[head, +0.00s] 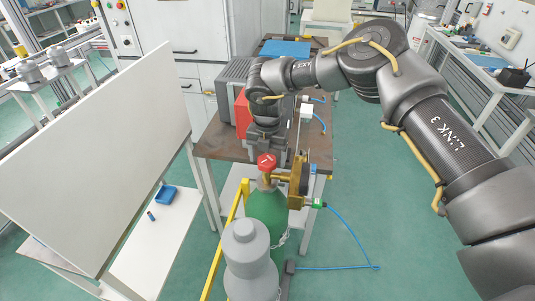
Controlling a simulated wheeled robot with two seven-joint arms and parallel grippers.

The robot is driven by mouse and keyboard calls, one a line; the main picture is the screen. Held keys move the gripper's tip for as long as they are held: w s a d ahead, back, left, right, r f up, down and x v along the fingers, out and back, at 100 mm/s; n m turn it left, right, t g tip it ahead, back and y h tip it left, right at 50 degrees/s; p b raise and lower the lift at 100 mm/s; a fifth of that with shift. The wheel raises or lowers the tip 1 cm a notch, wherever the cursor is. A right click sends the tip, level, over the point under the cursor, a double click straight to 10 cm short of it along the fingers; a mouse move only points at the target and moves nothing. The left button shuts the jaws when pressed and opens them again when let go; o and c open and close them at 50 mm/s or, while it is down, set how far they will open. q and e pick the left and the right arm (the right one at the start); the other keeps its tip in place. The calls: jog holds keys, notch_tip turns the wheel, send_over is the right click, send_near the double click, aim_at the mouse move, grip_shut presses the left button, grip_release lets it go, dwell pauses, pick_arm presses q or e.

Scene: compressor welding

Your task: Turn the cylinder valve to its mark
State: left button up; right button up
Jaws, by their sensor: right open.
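The cylinder valve is a red round handwheel (266,162) with a pale mark on its top. It sits on top of the green gas cylinder (267,208) at the lower middle of the head view. A brass regulator (299,182) is fixed beside the valve on the right. My right gripper (268,152) is open and points down just behind and above the red handwheel. Its fingertips are partly hard to make out, and I cannot tell whether they touch the wheel. My left gripper is not in view.
A grey capped cylinder (248,262) stands in front of the green one, by a yellow frame (226,238). A blue hose (345,225) runs right from the regulator. A brown-topped table (222,142) with a red box is behind. A white panel (95,160) stands left.

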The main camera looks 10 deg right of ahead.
jog(key=shift+w+f, duration=0.1)
jog(key=c, duration=1)
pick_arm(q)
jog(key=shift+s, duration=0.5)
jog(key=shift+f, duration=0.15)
pick_arm(e)
jog(key=n+b, duration=0.1)
jog(key=n, duration=0.2)
jog(key=n+b, duration=0.1)
jog(key=n, duration=0.2)
jog(key=shift+a+n, duration=0.15)
jog(key=shift+n, duration=0.15)
jog(key=n, duration=0.4)
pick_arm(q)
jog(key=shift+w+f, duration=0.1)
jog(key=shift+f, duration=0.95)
pick_arm(e)
jog(key=shift+a+n, duration=0.15)
jog(key=shift+n, duration=2.25)
